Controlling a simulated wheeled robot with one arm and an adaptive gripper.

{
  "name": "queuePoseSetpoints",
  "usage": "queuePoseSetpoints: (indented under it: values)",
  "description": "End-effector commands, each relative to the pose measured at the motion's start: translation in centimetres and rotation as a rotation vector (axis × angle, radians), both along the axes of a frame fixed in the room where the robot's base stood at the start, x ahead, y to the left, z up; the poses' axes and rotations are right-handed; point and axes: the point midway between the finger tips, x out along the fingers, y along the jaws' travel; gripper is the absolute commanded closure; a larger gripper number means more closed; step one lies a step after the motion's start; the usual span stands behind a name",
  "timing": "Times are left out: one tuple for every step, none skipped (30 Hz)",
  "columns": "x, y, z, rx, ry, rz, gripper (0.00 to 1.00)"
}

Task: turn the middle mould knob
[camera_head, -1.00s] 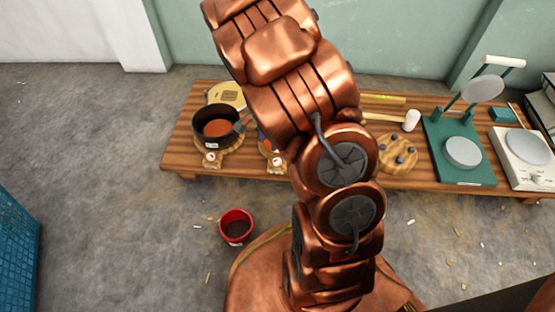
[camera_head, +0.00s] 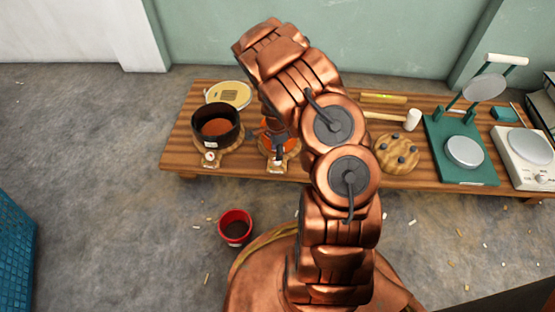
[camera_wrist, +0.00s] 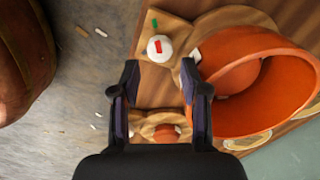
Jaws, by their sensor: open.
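The middle mould is an orange bowl on a wooden base (camera_head: 291,153), behind my gripper in the head view. Its white knob with a red mark (camera_head: 277,162) sits on the base's front tab. In the wrist view the knob (camera_wrist: 160,48) lies just beyond the fingertips, between their lines, with a green mark beside it. The orange bowl (camera_wrist: 290,85) fills the right side, partly hidden by the right finger. My gripper (camera_wrist: 160,68) is open with nothing between its tips; in the head view it (camera_head: 279,152) points down over the front of this mould.
A dark pot (camera_head: 217,141) with orange contents and its own front knob (camera_head: 210,157) stands left. A pegged wooden round (camera_head: 397,153), mallet (camera_head: 412,120) and green press (camera_head: 455,175) stand right. A red bucket (camera_head: 235,227) is on the floor. My arm hides part of the bench (camera_head: 180,150).

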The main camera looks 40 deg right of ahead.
Motion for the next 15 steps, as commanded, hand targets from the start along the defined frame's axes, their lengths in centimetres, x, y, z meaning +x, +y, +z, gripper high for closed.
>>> queuePoseSetpoints:
  values:
    - [-0.1, 0.0, -1.1, 0.002, 0.002, 0.000, 0.55]
    - [-0.1, 0.0, -1.6, 0.002, 0.002, -0.001, 0.55]
    - [-0.1, 0.0, -2.2, 0.002, 0.002, -0.001, 0.55]
    - [-0.1, 0.0, -2.6, 0.002, 0.003, -0.001, 0.55]
    - [-0.1, 0.0, -3.1, 0.002, 0.003, -0.001, 0.55]
    - [-0.2, 0.0, -3.7, 0.003, 0.003, -0.001, 0.55]
    - [-0.2, 0.0, -4.0, 0.003, 0.004, -0.002, 0.55]
    - [-0.2, 0.0, -4.4, 0.003, 0.004, -0.002, 0.55]
    - [-0.2, 0.1, -4.7, 0.003, 0.004, -0.001, 0.55]
    - [-0.2, 0.1, -4.9, 0.003, 0.004, -0.001, 0.55]
    - [-0.2, 0.1, -5.1, 0.003, 0.004, -0.001, 0.55]
    - [-0.2, 0.1, -5.2, 0.003, 0.004, 0.000, 0.55]
    - [-0.2, 0.1, -5.2, 0.002, 0.003, 0.000, 0.55]
    - [-0.1, 0.1, -5.3, 0.002, 0.003, 0.000, 0.55]
    - [-0.1, 0.1, -5.2, 0.002, 0.003, 0.000, 0.55]
